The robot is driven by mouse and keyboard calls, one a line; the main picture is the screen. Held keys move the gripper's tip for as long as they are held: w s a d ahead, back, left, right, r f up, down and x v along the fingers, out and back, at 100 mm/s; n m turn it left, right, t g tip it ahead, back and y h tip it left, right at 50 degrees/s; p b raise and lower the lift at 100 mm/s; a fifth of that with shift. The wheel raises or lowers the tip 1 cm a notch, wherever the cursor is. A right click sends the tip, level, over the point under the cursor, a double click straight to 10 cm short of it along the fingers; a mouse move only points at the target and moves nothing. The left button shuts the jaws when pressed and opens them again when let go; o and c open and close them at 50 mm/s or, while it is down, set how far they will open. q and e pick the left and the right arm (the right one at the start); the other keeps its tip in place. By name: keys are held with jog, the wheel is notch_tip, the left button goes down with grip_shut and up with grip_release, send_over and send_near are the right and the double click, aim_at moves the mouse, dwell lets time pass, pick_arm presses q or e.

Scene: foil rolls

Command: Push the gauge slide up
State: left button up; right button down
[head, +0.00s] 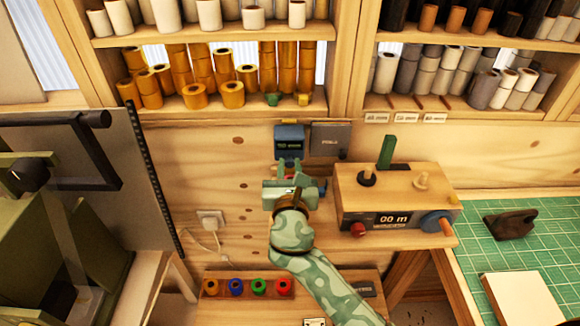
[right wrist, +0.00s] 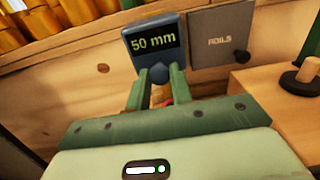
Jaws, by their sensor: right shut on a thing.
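The blue gauge (head: 289,137) is mounted on the wooden wall, below the shelf of foil rolls. Its display reads 50 mm in the right wrist view (right wrist: 156,42). My right gripper (head: 288,166) reaches up from below to the gauge's lower end. In the right wrist view its two green fingers (right wrist: 152,76) are shut on the gauge slide just under the display. The fingers hide most of the slide, and a bit of red shows between them. My left gripper is not in view.
A grey panel (head: 330,139) sits right of the gauge. A wooden box with a meter counter (head: 395,219) stands to the right, near my arm. A green cutting mat (head: 545,235) lies farther right. Several coloured knobs (head: 236,287) line a lower ledge.

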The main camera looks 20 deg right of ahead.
jog(key=shift+r, duration=0.35)
jog(key=c, duration=1.3)
grip_release()
jog(key=shift+o, duration=0.2)
jog(key=shift+f, duration=0.1)
jog(key=shift+s, duration=0.1)
jog(key=p+v, duration=0.2)
jog(key=v, duration=1.4)
